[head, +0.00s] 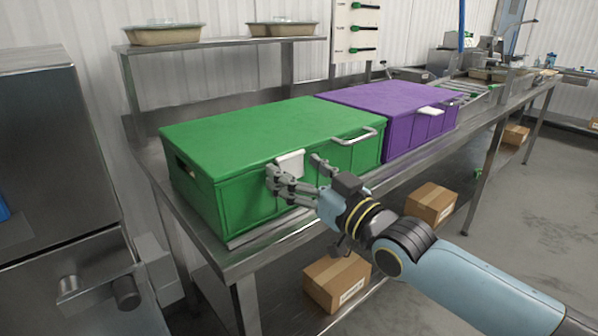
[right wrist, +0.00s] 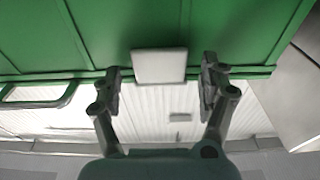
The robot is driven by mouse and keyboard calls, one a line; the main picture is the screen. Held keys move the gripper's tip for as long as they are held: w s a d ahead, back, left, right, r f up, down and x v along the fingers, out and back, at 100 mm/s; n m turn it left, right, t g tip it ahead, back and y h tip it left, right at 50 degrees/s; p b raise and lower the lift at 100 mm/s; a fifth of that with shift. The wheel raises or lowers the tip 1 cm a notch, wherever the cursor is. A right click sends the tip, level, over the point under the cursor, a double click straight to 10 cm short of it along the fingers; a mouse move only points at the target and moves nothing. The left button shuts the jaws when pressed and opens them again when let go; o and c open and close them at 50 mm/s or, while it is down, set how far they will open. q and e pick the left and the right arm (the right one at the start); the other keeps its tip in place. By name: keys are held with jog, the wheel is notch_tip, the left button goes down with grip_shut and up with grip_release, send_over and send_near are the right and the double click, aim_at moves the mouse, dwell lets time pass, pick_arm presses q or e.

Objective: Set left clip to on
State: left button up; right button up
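A green lidded box (head: 255,135) stands on the steel table, with a white clip (head: 290,162) on its front near the lid edge. In the right wrist view the white clip (right wrist: 159,66) shows as a flat plate against the green wall (right wrist: 130,25). My right gripper (head: 293,168) is at the front of the box, its fingers spread on either side of the clip. In the right wrist view a gap shows between the clip and each finger of this gripper (right wrist: 160,82). It holds nothing. My left gripper is not in view.
Cardboard boxes (head: 337,280) lie on the lower shelf. Covered tubs (head: 163,34) stand on the raised shelf.

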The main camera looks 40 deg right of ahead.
jog(key=s+d+f, duration=0.1)
jog(key=s, duration=1.1)
jog(key=shift+f, duration=0.25)
jog(key=shift+w, duration=0.1)
